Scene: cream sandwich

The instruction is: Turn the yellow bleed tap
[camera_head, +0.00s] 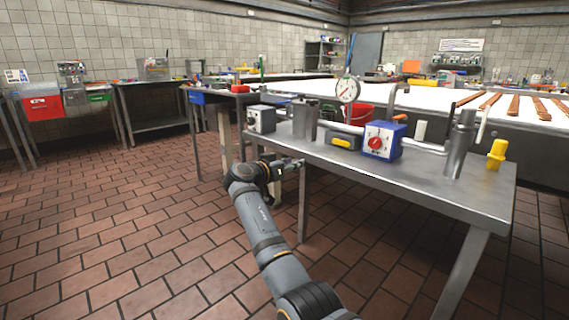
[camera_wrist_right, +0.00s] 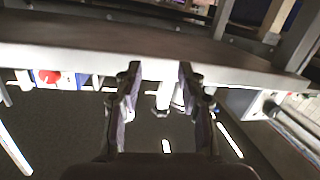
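A bright yellow upright piece (camera_head: 497,153), perhaps the yellow tap, stands at the right end of the steel table (camera_head: 440,185) in the head view. A smaller yellow and grey piece (camera_head: 345,139) lies near the table's middle front. My right gripper (camera_head: 292,163) is by the table's front left edge, far left of the upright yellow piece. In the right wrist view the two fingers (camera_wrist_right: 158,88) are apart with nothing clearly gripped, and the table edge crosses beyond them. I cannot make out a yellow tap in the wrist view. My left gripper is out of view.
On the table stand a blue box with a red dial (camera_head: 381,140), a round gauge (camera_head: 347,90), a grey box (camera_head: 261,119) and steel cylinders (camera_head: 461,143). A red bucket (camera_head: 361,113) shows behind. The tiled floor (camera_head: 110,225) at left is clear.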

